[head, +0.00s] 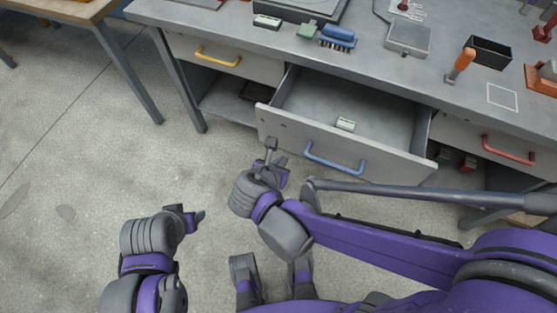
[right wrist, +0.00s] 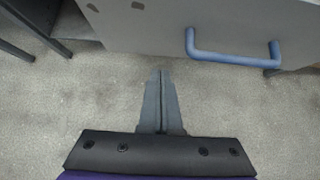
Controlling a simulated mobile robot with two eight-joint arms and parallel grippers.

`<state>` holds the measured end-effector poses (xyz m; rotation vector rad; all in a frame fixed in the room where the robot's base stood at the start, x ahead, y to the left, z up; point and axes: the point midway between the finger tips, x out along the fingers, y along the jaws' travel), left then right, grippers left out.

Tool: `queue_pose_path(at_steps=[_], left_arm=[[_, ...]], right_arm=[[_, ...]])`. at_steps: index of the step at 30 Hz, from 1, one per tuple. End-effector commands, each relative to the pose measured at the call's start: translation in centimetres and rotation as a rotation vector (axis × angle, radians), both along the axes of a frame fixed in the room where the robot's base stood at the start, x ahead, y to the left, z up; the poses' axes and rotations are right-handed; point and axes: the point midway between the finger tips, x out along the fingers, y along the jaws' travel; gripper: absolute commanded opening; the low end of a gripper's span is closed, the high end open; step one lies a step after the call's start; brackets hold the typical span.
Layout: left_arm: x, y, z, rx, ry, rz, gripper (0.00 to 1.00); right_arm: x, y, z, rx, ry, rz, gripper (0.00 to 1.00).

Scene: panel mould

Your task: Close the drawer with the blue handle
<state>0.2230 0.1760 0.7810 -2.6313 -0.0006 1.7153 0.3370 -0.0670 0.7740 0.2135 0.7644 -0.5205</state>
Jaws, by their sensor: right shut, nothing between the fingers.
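In the right wrist view the blue handle (right wrist: 232,57) is at the upper right. My right gripper (head: 272,160) is in front of the drawer's left part, left of the handle and apart from it. In the right wrist view its fingers (right wrist: 161,100) are together and empty. My left gripper (head: 186,216) is low at the left over the floor, away from the drawer; its finger gap is unclear.
A yellow-handled drawer (head: 217,57) at the left and a red-handled drawer (head: 509,150) at the right look shut. The bench top (head: 365,72) bears a blue brush, a grey box, a black bin and other items. The floor (head: 70,160) at the left is clear.

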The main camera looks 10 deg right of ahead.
Motion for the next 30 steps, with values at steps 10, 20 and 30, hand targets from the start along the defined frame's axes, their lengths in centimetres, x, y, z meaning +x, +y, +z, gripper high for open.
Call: queue_pose_path(at_steps=[10, 20, 30], left_arm=[[0.1, 0.0, -2.1, 0.000, 0.007, 0.000, 0.59], [0.1, 0.0, -2.2, 0.000, 0.008, 0.000, 0.59], [0.1, 0.0, -2.2, 0.000, 0.008, 0.000, 0.59]], right_arm=[[4.7, -3.0, -4.3, 0.001, 0.000, -0.006, 0.00], [6.9, -4.3, -4.1, 0.002, 0.000, -0.001, 0.00], [6.9, -4.3, -4.1, 0.002, 0.000, -0.001, 0.00]])
